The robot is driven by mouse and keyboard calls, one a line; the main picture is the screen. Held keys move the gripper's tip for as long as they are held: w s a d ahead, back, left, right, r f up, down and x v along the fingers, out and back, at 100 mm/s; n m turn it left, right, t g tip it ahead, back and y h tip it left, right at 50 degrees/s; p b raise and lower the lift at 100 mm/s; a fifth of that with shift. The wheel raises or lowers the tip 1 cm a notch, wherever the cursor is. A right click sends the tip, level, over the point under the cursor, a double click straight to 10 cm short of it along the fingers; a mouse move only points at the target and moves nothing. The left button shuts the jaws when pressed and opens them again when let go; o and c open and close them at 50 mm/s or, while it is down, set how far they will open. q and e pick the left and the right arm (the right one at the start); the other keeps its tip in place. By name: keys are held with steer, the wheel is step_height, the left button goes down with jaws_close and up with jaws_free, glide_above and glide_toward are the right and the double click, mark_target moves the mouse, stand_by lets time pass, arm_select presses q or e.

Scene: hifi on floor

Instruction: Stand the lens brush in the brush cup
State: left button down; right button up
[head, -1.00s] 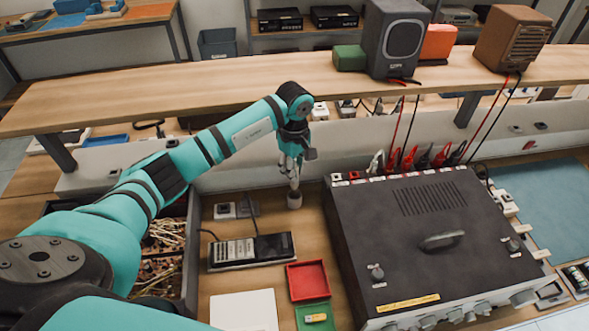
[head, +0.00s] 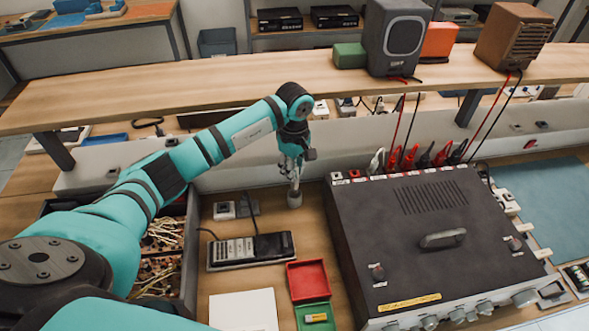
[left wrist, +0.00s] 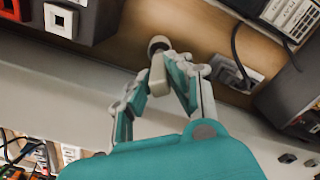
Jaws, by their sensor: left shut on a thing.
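My left gripper (head: 292,174) points down behind the phone-like device, just left of the big grey instrument. It is shut on the lens brush, a pale slim piece (left wrist: 158,76) between the fingers in the left wrist view. The brush cup (head: 294,199) is a small grey round cup standing on the bench directly under the gripper. Its round rim (left wrist: 158,45) shows at the brush's far end in the left wrist view. The brush's lower end is at or in the cup; I cannot tell how deep. My right gripper is not in view.
The large grey instrument (head: 430,240) with red and black leads stands close on the right. A black keypad device (head: 250,250), a red tray (head: 307,280) and an open box of cables (head: 165,245) are nearby. A raised wooden shelf (head: 250,90) runs behind.

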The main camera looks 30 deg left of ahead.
arm_select(q)
steer(key=shift+f+b, duration=0.5)
steer(key=shift+f, duration=0.1)
steer(key=shift+f+b, duration=1)
steer(key=shift+f, duration=0.1)
stand_by(0.6)
steer(key=c, duration=1.1)
jaws_free()
steer(key=shift+c, duration=0.2)
steer(key=shift+r, duration=0.25)
step_height(320, 180, up, 12)
steer(key=shift+f, duration=0.25)
steer(key=shift+r, duration=0.15)
